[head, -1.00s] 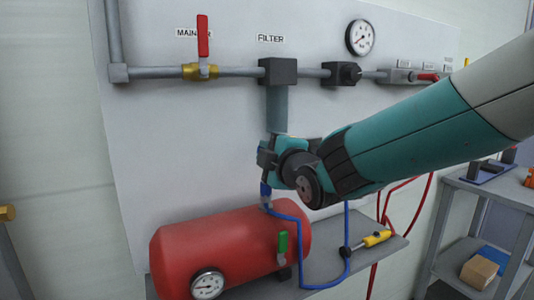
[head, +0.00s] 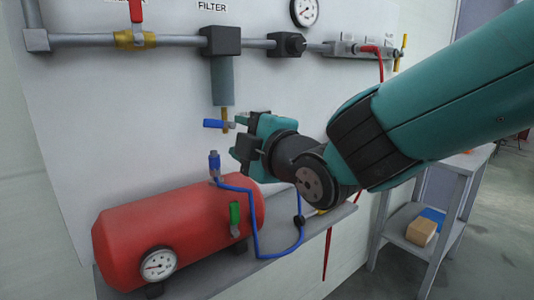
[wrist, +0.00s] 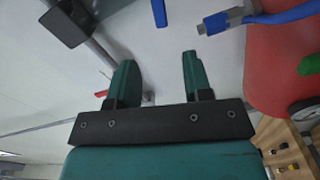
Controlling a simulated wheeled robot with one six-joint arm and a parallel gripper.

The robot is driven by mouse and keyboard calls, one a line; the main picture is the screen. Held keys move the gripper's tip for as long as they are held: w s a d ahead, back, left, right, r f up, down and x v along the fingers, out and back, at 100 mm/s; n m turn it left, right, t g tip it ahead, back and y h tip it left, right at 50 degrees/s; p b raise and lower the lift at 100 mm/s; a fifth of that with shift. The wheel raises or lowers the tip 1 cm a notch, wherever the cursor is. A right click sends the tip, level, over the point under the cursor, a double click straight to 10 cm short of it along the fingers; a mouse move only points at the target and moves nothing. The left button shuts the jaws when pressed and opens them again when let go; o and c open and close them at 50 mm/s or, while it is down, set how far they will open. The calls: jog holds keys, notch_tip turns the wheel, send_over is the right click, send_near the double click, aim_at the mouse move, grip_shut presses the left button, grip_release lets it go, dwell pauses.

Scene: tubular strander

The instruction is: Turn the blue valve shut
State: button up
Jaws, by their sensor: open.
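The blue valve's lever handle (head: 214,123) sits on a small brass fitting below the grey filter bowl (head: 222,82). The lever lies roughly level and points left. My gripper (head: 243,135) is open and empty, just right of the valve. A small gap seems to part them, though depth is hard to judge. In the wrist view, my two teal fingers (wrist: 158,72) stand apart with nothing between them. A blue strip (wrist: 159,12) at the top edge there looks like the lever, beyond the fingertips.
A blue hose end (head: 214,163) stands up just below the valve, above the red tank (head: 180,232). The tank carries a green lever (head: 235,218) and a gauge (head: 158,264). A pipe (head: 180,42) runs above. A grey shelf unit (head: 440,200) stands right.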

jog(key=v, duration=0.6)
jog(key=shift+b, duration=0.3)
jog(key=shift+s+d, duration=0.1)
jog(key=shift+d, duration=0.05)
